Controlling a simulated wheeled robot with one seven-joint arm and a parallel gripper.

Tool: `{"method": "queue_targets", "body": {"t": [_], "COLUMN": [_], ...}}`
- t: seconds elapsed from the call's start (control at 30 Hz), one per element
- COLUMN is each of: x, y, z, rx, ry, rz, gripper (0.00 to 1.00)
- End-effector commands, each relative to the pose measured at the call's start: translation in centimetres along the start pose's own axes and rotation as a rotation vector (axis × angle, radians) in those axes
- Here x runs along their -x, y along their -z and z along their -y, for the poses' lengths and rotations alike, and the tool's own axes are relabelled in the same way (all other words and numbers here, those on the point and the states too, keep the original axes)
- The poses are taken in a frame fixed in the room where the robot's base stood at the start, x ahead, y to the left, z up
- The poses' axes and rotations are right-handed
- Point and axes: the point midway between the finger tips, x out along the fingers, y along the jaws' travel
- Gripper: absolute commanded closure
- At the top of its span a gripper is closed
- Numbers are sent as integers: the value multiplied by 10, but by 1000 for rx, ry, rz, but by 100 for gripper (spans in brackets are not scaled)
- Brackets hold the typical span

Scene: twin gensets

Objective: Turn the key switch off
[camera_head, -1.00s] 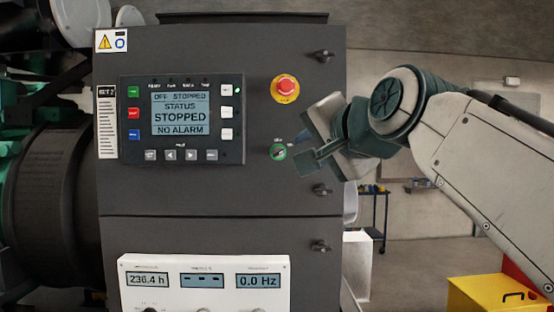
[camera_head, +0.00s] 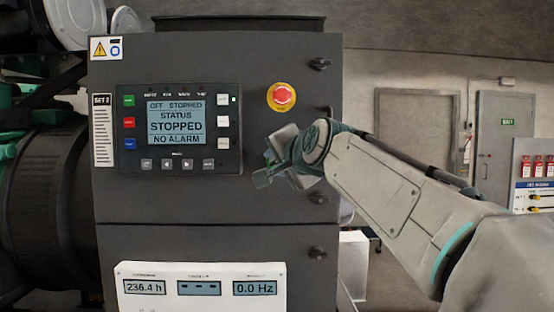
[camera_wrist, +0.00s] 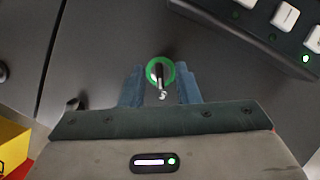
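The key switch (camera_wrist: 158,75) has a green ring with a dark key and a small metal piece hanging at its lower end. In the wrist view it sits between the two blue-grey fingers of my gripper (camera_wrist: 160,87), which are apart. Whether they touch the key I cannot tell. In the head view my gripper (camera_head: 264,172) is in front of the dark control cabinet (camera_head: 200,205), below the red emergency stop button (camera_head: 281,96), and hides the switch. The controller screen (camera_head: 175,123) reads OFF STOPPED, STATUS STOPPED and NO ALARM.
The controller panel (camera_head: 225,165) with its buttons is left of my gripper. Black latches (camera_head: 319,64) line the cabinet's right side. A white meter box (camera_head: 200,275) is below. A yellow box (camera_wrist: 12,145) shows at lower left in the wrist view. A grey door (camera_head: 502,130) stands behind.

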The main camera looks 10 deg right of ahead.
Motion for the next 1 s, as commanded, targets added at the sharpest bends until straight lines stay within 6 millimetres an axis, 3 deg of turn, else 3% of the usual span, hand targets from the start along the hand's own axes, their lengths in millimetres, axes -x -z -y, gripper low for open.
{"method": "queue_targets", "body": {"t": [0.27,0.37,0.4,0.77,1.0], "x": [-2,-2,-2,-2,-2], "y": [0,0,0,0,1], "z": [0,0,0,1,2], "rx": [1,1,1,26,137], "ry": [0,0,0,-11,-58], "rz": [-1,0,0,1,-1], "gripper": [71,96,100,100,100]}}
